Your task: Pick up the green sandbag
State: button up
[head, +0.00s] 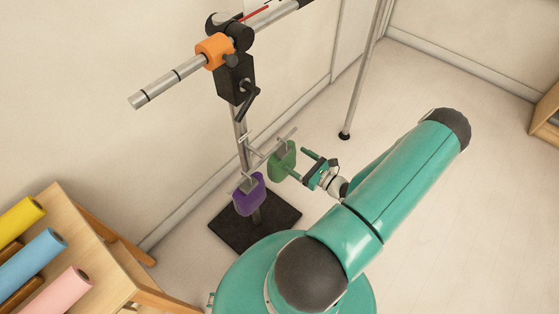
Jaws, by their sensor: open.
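The green sandbag (281,162) hangs on a thin metal crossbar of a stand, near the centre of the head view. A purple sandbag (248,198) hangs on the same stand, nearer to me and to the left. My gripper (295,165) is open at the green sandbag's right side. One finger reaches along near the bag's upper right and the other overlaps its lower right edge. I cannot tell whether the fingers touch it. The bag's far side is hidden.
The stand has a dark square base (284,218) and an orange clamp (214,50) on a boom above. A wooden rack (105,262) with coloured rolls stands at lower left. A thin metal pole (360,85) rises behind.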

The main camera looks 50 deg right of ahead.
aim_at(287, 154)
jog(key=w, duration=0.5)
jog(key=shift+a, duration=0.2)
jog(key=w, duration=0.5)
jog(key=shift+w+a+r, duration=0.15)
jog(key=shift+r, duration=0.05)
grip_shut()
jog(key=shift+r, duration=0.1)
